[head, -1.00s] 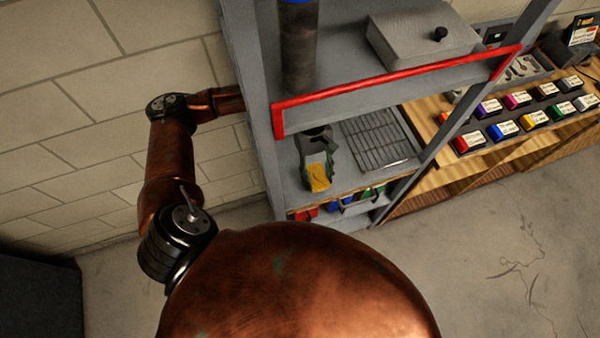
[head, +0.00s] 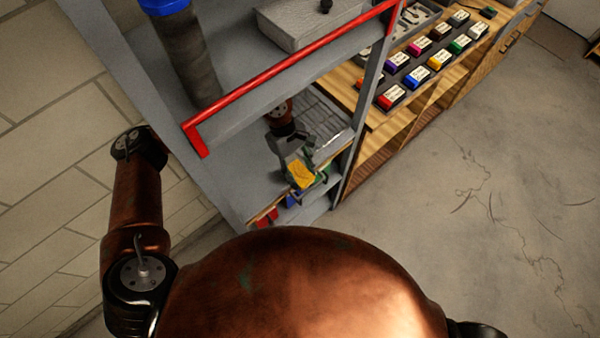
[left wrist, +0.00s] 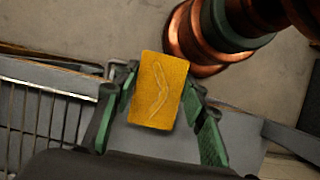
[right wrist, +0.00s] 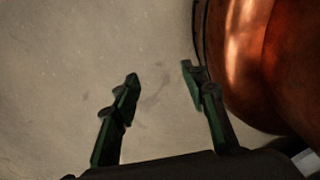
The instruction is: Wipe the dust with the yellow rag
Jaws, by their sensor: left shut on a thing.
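The yellow rag (head: 300,174) is between the fingers of my left gripper (head: 306,168), at the front edge of the middle shelf (head: 263,182). The left wrist view shows the rag (left wrist: 158,92) as a flat yellow block, with green fingers (left wrist: 160,84) closed on its two sides. My right gripper (right wrist: 160,74) shows only in the right wrist view. It is open and empty over bare floor, beside my copper body. I cannot make out clear dust on the shelf.
The shelf unit has grey posts and a red-edged upper board (head: 290,75) above my left gripper. A wooden bench (head: 375,112) with several coloured boxes adjoins at right. The concrete floor (head: 480,220) is clear.

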